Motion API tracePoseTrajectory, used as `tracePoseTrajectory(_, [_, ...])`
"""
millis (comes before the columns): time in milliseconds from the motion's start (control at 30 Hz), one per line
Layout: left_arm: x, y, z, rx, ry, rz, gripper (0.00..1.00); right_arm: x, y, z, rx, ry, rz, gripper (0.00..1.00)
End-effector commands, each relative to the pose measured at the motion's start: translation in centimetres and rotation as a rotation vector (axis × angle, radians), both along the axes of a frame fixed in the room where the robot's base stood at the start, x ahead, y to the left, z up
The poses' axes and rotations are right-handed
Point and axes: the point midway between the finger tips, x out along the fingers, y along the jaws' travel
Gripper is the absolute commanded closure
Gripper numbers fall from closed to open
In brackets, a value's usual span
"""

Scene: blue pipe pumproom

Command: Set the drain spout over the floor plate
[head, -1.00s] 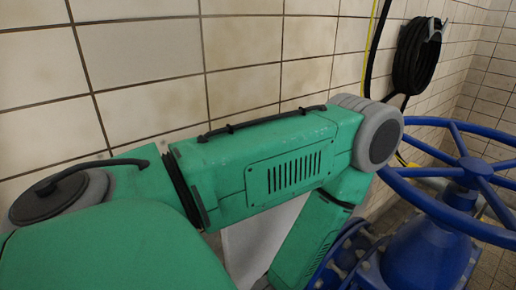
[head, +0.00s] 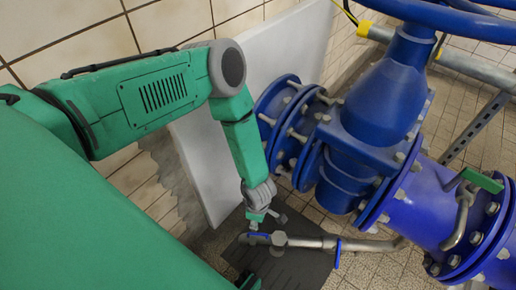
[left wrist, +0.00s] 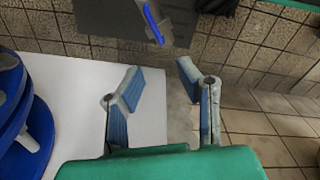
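In the head view a grey metal drain spout (head: 310,242) runs left from the blue pipework, low over the floor. It has a blue ring near its middle and a blue piece at its left end. A dark floor plate (head: 300,268) lies beneath it. My left gripper (head: 262,215) is just above the spout's left end; contact cannot be told. In the left wrist view this gripper (left wrist: 158,72) is open and empty, its blue-padded fingers apart. Beyond the fingertips, a blue part of the spout (left wrist: 153,22) shows against the dark plate (left wrist: 110,18). My right gripper is out of view.
A large blue valve body (head: 378,110) and flanged blue pipe (head: 450,205) stand to the right. A white panel (head: 235,105) leans by the tiled wall (head: 50,30), beside my left arm. A grey pipe (head: 450,65) crosses behind. Tiled floor shows around the plate.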

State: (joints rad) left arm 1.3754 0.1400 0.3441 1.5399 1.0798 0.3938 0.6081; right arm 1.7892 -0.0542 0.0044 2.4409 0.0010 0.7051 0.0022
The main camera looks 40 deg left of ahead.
Motion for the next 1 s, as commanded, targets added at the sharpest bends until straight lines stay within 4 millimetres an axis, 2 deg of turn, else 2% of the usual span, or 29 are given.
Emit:
tracePoseTrajectory(33, [0.6,0.0,-1.8,-0.012,-0.004,0.082,0.70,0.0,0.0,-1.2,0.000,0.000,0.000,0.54])
tracePoseTrajectory(200, [1.7,-0.2,-3.3,-0.036,-0.008,0.227,0.70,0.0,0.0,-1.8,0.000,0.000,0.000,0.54])
tracePoseTrajectory(367, [1.6,-0.2,-5.0,-0.036,-0.006,0.233,0.70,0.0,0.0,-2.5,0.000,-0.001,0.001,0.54])
tracePoseTrajectory(800, [1.8,-0.1,-14.1,-0.034,-0.007,0.228,0.70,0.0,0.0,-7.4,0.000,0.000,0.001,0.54])
tracePoseTrajectory(1000, [1.8,-0.1,-16.3,-0.035,-0.007,0.227,0.70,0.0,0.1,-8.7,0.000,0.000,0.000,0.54])
